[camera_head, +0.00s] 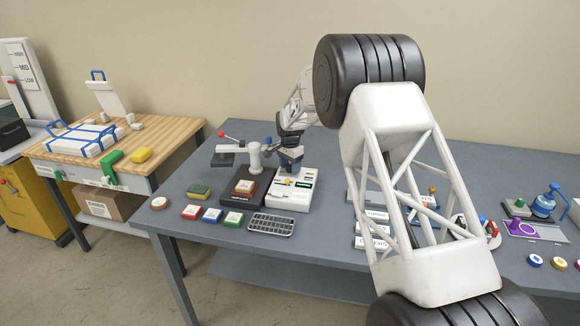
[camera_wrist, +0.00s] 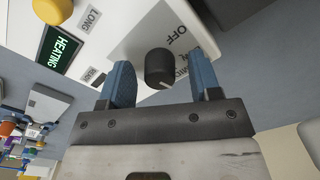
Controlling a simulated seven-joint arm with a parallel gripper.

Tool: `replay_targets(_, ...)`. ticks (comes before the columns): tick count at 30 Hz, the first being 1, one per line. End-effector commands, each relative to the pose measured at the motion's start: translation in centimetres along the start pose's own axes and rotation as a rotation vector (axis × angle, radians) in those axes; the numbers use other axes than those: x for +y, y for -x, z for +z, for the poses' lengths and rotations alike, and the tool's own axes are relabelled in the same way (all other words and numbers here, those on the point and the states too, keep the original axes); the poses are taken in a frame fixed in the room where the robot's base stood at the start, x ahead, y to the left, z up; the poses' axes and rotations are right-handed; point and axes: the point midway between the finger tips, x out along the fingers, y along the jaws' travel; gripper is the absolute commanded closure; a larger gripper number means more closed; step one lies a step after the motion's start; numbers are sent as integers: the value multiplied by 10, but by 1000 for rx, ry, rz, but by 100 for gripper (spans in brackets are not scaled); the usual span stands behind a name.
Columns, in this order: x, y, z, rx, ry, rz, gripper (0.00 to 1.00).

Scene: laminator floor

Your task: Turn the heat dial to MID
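The heat dial (camera_wrist: 159,67) is a dark round knob on a white panel in the wrist view. Its pale pointer mark is on the side toward my gripper. The word OFF (camera_wrist: 177,34) is printed beside it; other lettering near the right finger is partly hidden. My gripper (camera_wrist: 163,80) is open, with one blue finger on each side of the dial and visible gaps between. In the head view my gripper (camera_head: 290,157) is above the white control unit (camera_head: 286,201) on the grey table; the dial is too small or hidden there.
A green-lit display reading HEATING (camera_wrist: 61,53) and a yellow button (camera_wrist: 52,10) are on the panel. A dark base with a pale post (camera_head: 255,158) stands left of the unit. Colored blocks and a keyboard-like grid (camera_head: 271,225) lie in front.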

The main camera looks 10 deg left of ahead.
Motion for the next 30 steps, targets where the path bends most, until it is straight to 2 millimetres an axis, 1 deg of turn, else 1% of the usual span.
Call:
replay_targets(7, 0, 1, 0, 0, 0, 0, 42)
replay_targets(11, 0, 6, 0, 0, 0, 0, 42)
replay_targets(17, 0, 25, 0, 1, 0, -2, 42)
replay_targets(27, 0, 66, 0, 1, 0, -1, 42)
replay_targets(30, 0, 74, 0, 1, 0, -1, 42)
